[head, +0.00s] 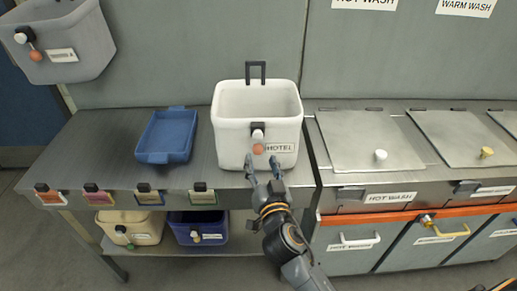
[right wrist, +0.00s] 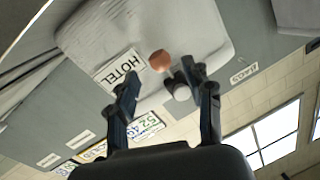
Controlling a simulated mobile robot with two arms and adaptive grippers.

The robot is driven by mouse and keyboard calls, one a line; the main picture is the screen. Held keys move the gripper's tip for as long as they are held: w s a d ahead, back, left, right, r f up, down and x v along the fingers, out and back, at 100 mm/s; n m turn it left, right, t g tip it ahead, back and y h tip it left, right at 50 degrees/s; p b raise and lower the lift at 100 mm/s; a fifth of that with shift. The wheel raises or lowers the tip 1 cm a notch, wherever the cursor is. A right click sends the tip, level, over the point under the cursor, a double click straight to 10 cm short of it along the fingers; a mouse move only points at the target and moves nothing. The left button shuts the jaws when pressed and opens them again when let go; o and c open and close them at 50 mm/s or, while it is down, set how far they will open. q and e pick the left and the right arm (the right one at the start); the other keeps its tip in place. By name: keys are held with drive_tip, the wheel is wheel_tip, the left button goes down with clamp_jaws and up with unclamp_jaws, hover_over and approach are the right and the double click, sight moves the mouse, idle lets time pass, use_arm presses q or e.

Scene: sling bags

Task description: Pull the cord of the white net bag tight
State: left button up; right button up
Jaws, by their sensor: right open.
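The white net bag (head: 228,132), drawn as an open-topped white box labelled HOTEL, stands on the metal bench. On its front are a black clip (head: 258,126), a white toggle (head: 257,135) and an orange ball (head: 258,149); the cord itself is too small to make out. My right gripper (head: 263,163) is open just below and in front of the ball. In the right wrist view the orange ball (right wrist: 160,60) shows just beyond the open fingers (right wrist: 159,77), with the white toggle (right wrist: 181,93) near one fingertip. Neither is held. My left gripper is out of view.
A blue tray (head: 167,135) lies on the bench left of the bag. A grey bag (head: 65,45) hangs at the upper left. Lidded wash bins (head: 368,140) stand to the right. Cream (head: 130,228) and dark blue (head: 198,228) bins sit on the shelf below.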

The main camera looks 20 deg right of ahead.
sight(258, 153)
drive_tip(key=shift+w+d+p, duration=0.15)
drive_tip(key=shift+w+p, duration=0.05)
drive_tip(key=shift+w, duration=0.9)
drive_tip(key=shift+w+d+p, duration=0.15)
drive_tip(key=shift+w, duration=0.9)
drive_tip(key=shift+c, duration=0.2)
clamp_jaws()
